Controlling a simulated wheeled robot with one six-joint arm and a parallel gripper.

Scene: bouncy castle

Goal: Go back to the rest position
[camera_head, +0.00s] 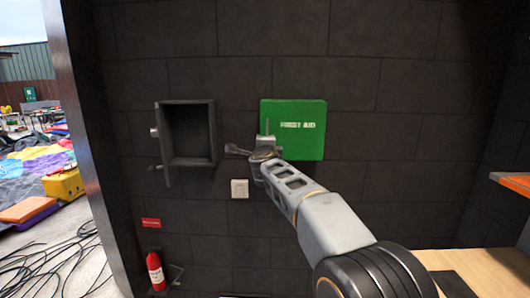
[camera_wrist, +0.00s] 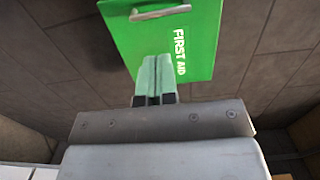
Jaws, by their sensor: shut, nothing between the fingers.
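My gripper (camera_head: 262,145) is in front of the dark block wall, at the lower left edge of the green first aid box (camera_head: 305,130). In the wrist view its two fingers (camera_wrist: 155,78) are together with nothing between them. The green box (camera_wrist: 195,40) is just beyond the fingertips there, with a metal handle (camera_wrist: 160,12) on its face. The box looks closed. I cannot tell whether the fingers touch it. My arm reaches up from the lower right.
An open, empty grey wall cabinet (camera_head: 190,133) hangs to the left, its door swung outward. A white switch (camera_head: 239,188) is below my gripper. A fire extinguisher (camera_head: 155,272) stands lower left. Cables (camera_head: 50,268) lie outside. A wooden surface (camera_head: 480,262) is at right.

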